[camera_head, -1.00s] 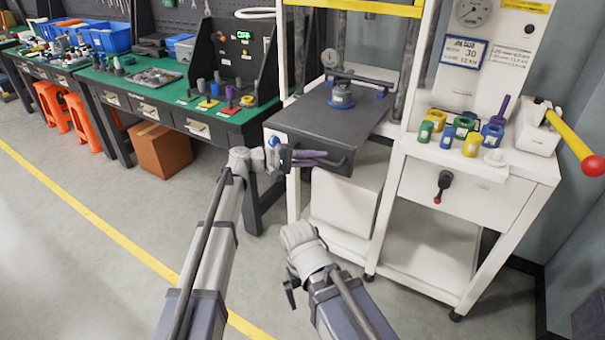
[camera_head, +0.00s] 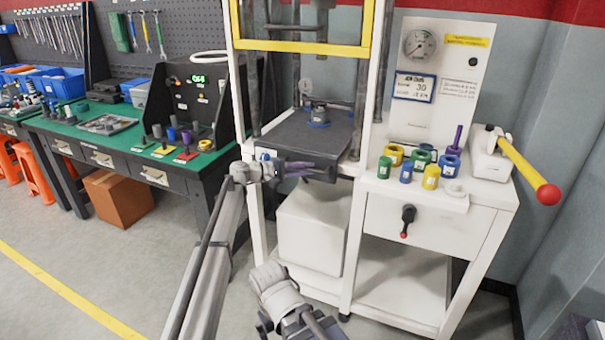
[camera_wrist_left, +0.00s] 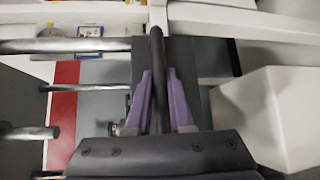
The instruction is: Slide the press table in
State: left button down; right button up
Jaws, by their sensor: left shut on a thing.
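The press table (camera_head: 335,132) is a dark grey slab between the uprights of the white press frame. A round grey fixture with a blue base (camera_head: 319,116) stands on it. My left gripper (camera_head: 298,170) is at the table's front edge. In the left wrist view, its purple fingers (camera_wrist_left: 161,105) are shut on the dark bar handle (camera_wrist_left: 156,60) of the table, one on each side. My right arm's end (camera_head: 275,290) hangs low in front of the press, away from the table. Its fingers are small and partly cut off at the bottom.
A white side cabinet (camera_head: 425,210) with coloured cups, a gauge panel and a yellow lever (camera_head: 525,168) with a red knob adjoins the press at right. A white box (camera_head: 312,235) sits under the table. A green-topped workbench (camera_head: 95,135) stands at left.

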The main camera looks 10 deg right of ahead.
pick_arm(q)
jog(key=shift+w+d, duration=0.15)
jog(key=shift+w, duration=0.15)
jog(key=shift+w, duration=0.1)
jog(key=c, duration=0.8)
grip_release()
jog(key=shift+s+a+r+p, duration=0.2)
jog(key=shift+a, duration=1.05)
jog(key=shift+s+a+r+p, duration=0.15)
jog(key=shift+s+a, duration=0.05)
jog(key=shift+a, duration=1.05)
jog(key=shift+s+a+r+p, duration=0.2)
jog(key=shift+a, duration=1.05)
